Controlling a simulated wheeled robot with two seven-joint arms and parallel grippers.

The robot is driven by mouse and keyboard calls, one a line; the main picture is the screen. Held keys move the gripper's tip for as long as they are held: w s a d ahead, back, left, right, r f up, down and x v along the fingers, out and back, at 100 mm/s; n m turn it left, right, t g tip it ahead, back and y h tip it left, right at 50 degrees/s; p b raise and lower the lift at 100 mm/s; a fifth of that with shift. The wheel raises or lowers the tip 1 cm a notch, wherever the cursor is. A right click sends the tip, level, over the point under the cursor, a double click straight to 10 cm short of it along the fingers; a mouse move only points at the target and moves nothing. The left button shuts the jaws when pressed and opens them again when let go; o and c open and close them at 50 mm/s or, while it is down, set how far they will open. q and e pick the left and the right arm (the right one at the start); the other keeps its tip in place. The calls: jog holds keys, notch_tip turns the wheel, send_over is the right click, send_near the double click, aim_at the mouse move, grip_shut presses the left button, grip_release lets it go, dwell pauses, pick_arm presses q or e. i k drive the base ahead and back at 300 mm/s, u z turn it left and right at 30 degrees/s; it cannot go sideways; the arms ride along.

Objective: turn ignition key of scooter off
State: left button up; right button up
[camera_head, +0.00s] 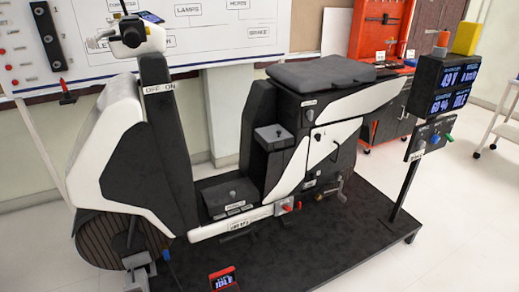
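The white and black scooter (290,130) stands on a dark platform, its front to the left and its seat (320,73) to the right. A small "OFF ON" label (158,88) is on the front column below the handlebar (133,38). I cannot make out the ignition key or its position near that label. Neither of my grippers shows in the head view.
The dark platform (330,245) has a display post (405,185) at its right corner. A red tool cabinet (380,35) and a wall board (220,25) stand behind.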

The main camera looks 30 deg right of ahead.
aim_at(164, 103)
jog(key=k, duration=0.6)
jog(key=u, duration=0.8)
jog(key=i, duration=1.2)
jog(key=z, duration=0.35)
